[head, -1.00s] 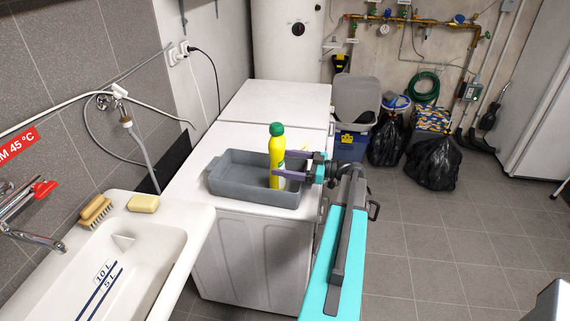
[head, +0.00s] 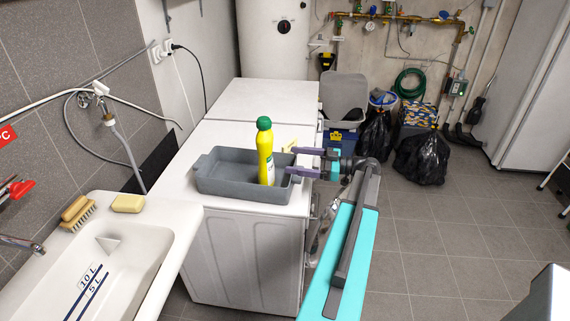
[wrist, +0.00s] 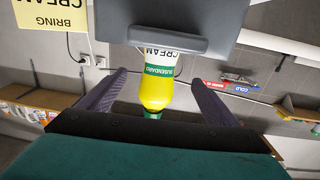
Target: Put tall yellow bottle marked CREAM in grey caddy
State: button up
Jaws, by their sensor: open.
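The tall yellow bottle (head: 265,160) with a green cap stands upright inside the grey caddy (head: 225,182), towards its right end. In the wrist view the bottle (wrist: 155,92) appears upside down, with CREAM on its white label, and the caddy's wall (wrist: 195,18) hides its lower part. My gripper (head: 289,162) is open and empty at the caddy's right end, its purple fingers apart from the bottle. In the wrist view my gripper's fingers (wrist: 158,78) lie either side of the bottle, which is beyond their tips.
The caddy sits on a white machine top (head: 240,134), with clear surface behind it. A yellow note (wrist: 65,15) reads BRING CREAM. A white sink (head: 150,235) with a brush (head: 77,211) and sponge (head: 128,203) is at left. Black bags (head: 420,157) lie on the floor at back right.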

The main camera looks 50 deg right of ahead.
jog(key=shift+b+v, duration=0.45)
jog(key=shift+v, duration=1.35)
